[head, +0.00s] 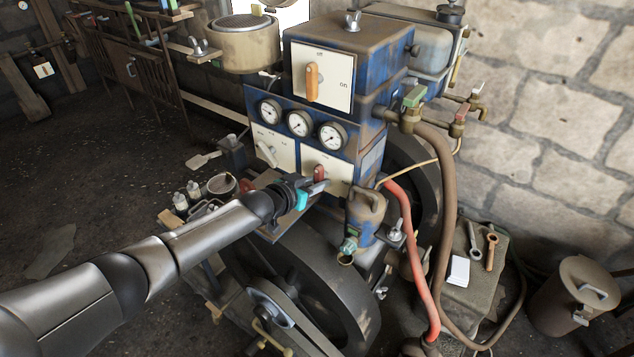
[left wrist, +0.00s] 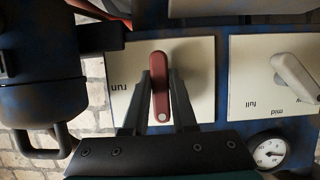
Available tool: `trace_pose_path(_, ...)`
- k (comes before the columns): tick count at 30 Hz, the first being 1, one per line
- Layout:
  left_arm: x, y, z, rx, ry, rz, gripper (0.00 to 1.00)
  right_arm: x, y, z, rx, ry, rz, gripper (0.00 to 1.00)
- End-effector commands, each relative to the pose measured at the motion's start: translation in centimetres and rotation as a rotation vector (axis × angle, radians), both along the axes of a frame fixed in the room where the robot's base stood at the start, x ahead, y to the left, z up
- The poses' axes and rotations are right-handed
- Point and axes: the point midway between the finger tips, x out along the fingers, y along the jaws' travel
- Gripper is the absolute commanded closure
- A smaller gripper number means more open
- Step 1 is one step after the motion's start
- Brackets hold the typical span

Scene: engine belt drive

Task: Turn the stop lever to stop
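The stop lever (head: 319,173) is a short red handle on a cream plate (head: 338,172) low on the blue engine panel. In the left wrist view, upside down, the red lever (left wrist: 160,88) stands upright in the picture, with the word "run" on the plate to its left. The stop mark is not visible. My left gripper (head: 312,188) is at the lever. In the left wrist view its two fingers (left wrist: 160,85) lie one on each side of the lever, close to it; whether they press on it is unclear. My right gripper is out of view.
Above are three gauges (head: 300,124) and an orange switch (head: 312,82). A white lever (left wrist: 294,74) sits on the neighbouring plate. A flywheel (head: 320,290) lies below my arm.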

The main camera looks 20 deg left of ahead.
Motion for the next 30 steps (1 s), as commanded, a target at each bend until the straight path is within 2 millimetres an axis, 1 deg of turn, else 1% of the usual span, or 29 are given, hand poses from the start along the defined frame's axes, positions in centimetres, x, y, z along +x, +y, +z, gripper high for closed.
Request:
trace_pose_path(1,0.1,0.0,0.2,-0.004,-0.003,0.001,0.69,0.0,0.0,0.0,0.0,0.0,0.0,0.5)
trace_pose_path(6,0.1,0.0,0.1,-0.002,-0.002,0.0,0.5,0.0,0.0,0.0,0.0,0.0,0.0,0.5)
trace_pose_path(8,0.1,0.0,0.1,-0.002,-0.002,0.0,0.45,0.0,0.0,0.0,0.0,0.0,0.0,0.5)
trace_pose_path(15,0.0,0.0,0.1,0.0,-0.001,0.0,0.45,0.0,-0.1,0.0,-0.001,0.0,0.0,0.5)
trace_pose_path(19,-0.5,0.1,0.3,-0.002,-0.001,-0.001,0.45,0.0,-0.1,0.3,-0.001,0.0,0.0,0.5)
trace_pose_path(23,-1.7,0.6,0.8,-0.001,0.0,-0.001,0.45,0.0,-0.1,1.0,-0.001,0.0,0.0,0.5)
trace_pose_path(30,-4.7,1.8,2.3,0.002,-0.001,-0.001,0.45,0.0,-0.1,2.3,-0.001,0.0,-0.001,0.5)
